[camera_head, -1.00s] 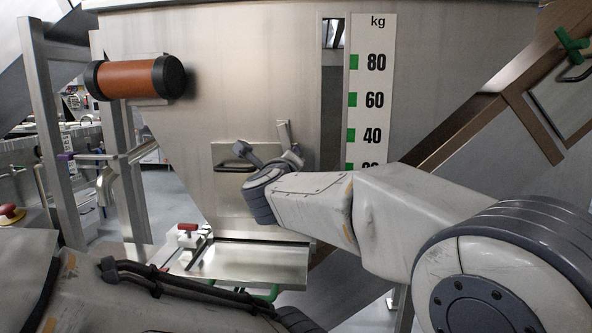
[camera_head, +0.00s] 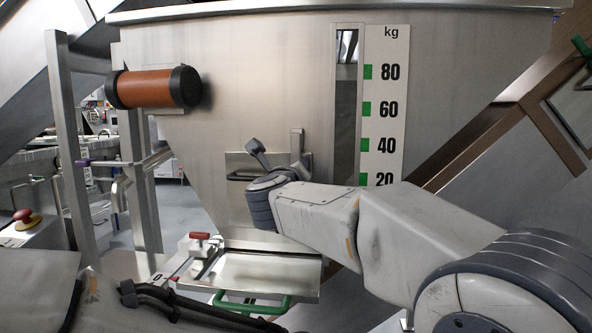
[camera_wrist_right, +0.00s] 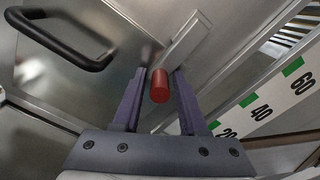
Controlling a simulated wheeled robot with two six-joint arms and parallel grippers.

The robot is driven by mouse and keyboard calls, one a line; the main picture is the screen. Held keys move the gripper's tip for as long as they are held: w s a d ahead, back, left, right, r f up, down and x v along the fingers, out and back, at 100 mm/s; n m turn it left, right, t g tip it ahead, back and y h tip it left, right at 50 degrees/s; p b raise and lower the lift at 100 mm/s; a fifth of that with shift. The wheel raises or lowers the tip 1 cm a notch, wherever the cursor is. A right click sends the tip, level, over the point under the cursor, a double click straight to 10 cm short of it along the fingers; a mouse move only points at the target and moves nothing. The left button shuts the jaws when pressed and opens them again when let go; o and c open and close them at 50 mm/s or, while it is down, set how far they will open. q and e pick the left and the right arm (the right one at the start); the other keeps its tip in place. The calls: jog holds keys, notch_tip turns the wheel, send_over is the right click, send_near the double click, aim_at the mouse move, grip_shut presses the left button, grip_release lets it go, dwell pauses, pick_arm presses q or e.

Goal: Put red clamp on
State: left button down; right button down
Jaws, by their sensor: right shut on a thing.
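In the right wrist view, a red cylindrical clamp handle (camera_wrist_right: 159,86) sits at the end of a flat metal bar (camera_wrist_right: 185,42) against the steel hopper. My right gripper (camera_wrist_right: 160,77) has its two dark fingers on either side of the red handle and is shut on it. In the head view, my right wrist (camera_head: 270,197) is in front of the hopper's lower face and hides the red handle. The metal bar (camera_head: 297,145) shows upright beside it. Another red-topped clamp (camera_head: 200,236) stands at the left of the tray below. My left gripper is not in view.
A hatch plate with a black handle (camera_head: 241,177) is left of my right wrist. A steel tray (camera_head: 255,290) with a green handle (camera_head: 250,306) lies below the hopper (camera_head: 260,60). An orange cylinder (camera_head: 152,88) juts from the hopper. A kg scale (camera_head: 385,110) is at the right.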

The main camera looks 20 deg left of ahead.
jog(key=c, duration=0.8)
grip_release()
jog(key=shift+s+a, duration=0.1)
jog(key=shift+a, duration=0.15)
jog(key=shift+o, duration=0.3)
jog(key=shift+r, duration=0.1)
jog(key=shift+d, duration=0.1)
jog(key=s+d+b, duration=0.1)
jog(key=s, duration=0.9)
jog(key=shift+d, duration=0.4)
jog(key=shift+s, duration=0.1)
